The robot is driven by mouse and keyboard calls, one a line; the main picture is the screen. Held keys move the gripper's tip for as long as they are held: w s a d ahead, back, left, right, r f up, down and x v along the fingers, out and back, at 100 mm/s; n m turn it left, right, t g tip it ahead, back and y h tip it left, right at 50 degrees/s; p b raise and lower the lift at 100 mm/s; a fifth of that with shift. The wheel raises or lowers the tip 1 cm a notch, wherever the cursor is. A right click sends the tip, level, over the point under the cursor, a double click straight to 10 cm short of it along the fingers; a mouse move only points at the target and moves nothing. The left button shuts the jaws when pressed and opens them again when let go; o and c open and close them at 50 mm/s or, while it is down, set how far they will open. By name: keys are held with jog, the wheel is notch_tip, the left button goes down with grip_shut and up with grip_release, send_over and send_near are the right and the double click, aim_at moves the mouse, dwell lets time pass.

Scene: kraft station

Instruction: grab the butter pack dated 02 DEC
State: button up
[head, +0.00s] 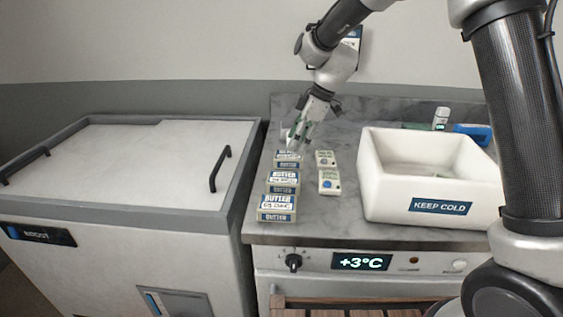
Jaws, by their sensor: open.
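Three butter packs with cream tops and blue lettering stand in a column on the grey marble counter: a front pack (277,208), a middle pack (284,182) and a back pack (288,160). Each has a white date label on top. The dates are too small to read surely, so I cannot tell which is 02 DEC; the back pack's label is partly hidden. My gripper (297,142) is open and points down at the back pack, its fingers overlapping that pack's far edge in the picture. I cannot tell whether they touch it.
Two smaller pale packs, one farther (325,158) and one nearer (329,182), lie right of the column. A white KEEP COLD bin (385,205) stands farther right. A lidded chest (150,150) is at left. Bare counter (335,220) lies in front of the small packs.

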aim_at(289, 154)
jog(key=x, duration=0.6)
jog(key=shift+w+a+f, duration=0.1)
jog(key=shift+a, duration=0.1)
jog(key=c, duration=0.8)
